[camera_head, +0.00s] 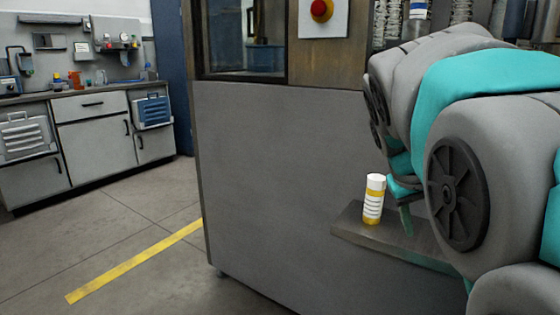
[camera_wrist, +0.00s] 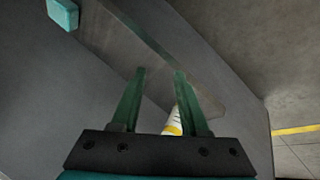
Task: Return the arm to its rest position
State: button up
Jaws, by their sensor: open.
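My gripper (camera_wrist: 158,88) shows in the wrist view with its two green fingers apart and nothing between the tips. In the head view my grey and teal arm fills the right side and hides most of the gripper. A white bottle with a yellow label (camera_head: 374,199) stands upright on a metal shelf (camera_head: 350,222), just left of the gripper. In the wrist view the bottle (camera_wrist: 174,122) shows partly behind the right finger. I cannot tell whether the finger touches it.
The shelf juts from a grey machine cabinet (camera_head: 280,170) with a red stop button (camera_head: 321,10) above. A workbench (camera_head: 95,135) with drawers stands at the far left. A yellow floor line (camera_head: 135,262) crosses the open floor between them.

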jog(key=s+a+f+g+y+p, duration=0.1)
jog(key=s+a+f+g+y, duration=0.1)
jog(key=s+a+f, duration=0.3)
jog(key=s+a+f+g+y+p, duration=0.2)
jog(key=s+a+f, duration=0.3)
jog(key=s+f, duration=0.9)
jog(key=s+g, duration=0.1)
jog(key=s, duration=0.5)
jog(key=shift+s+y, duration=0.2)
jog(key=shift+y, duration=0.2)
jog(key=shift+f, duration=0.1)
